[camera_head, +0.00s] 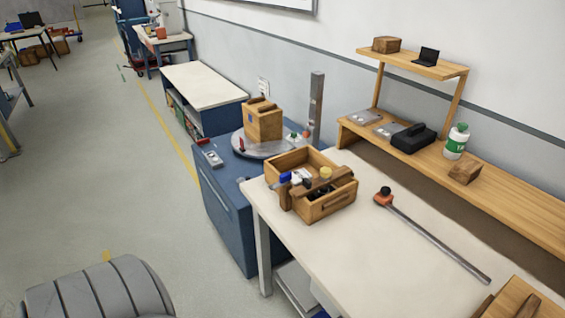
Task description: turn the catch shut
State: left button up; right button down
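I cannot pick out the catch for certain. A blue cabinet (226,205) stands at the left end of the white worktable. On its top is a round grey plate (245,150) carrying a wooden block-like box (263,122) and a few small red and green parts. A small light-grey fitting (212,158) with a dark mark sits at the cabinet's left top edge, and a small red piece (214,144) stands beside it. Neither of my grippers is in view.
The white worktable (330,245) bears an open wooden tool crate (330,205) and a long metal rod (435,238) with an orange-and-black head. A wooden shelf (500,195) runs behind, with a black case (413,139) and a white-green bottle (456,141).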

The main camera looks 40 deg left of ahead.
aim_at(284, 178)
jog(key=u, duration=1.1)
jog(key=i+l+u, duration=0.15)
jog(key=u, duration=0.5)
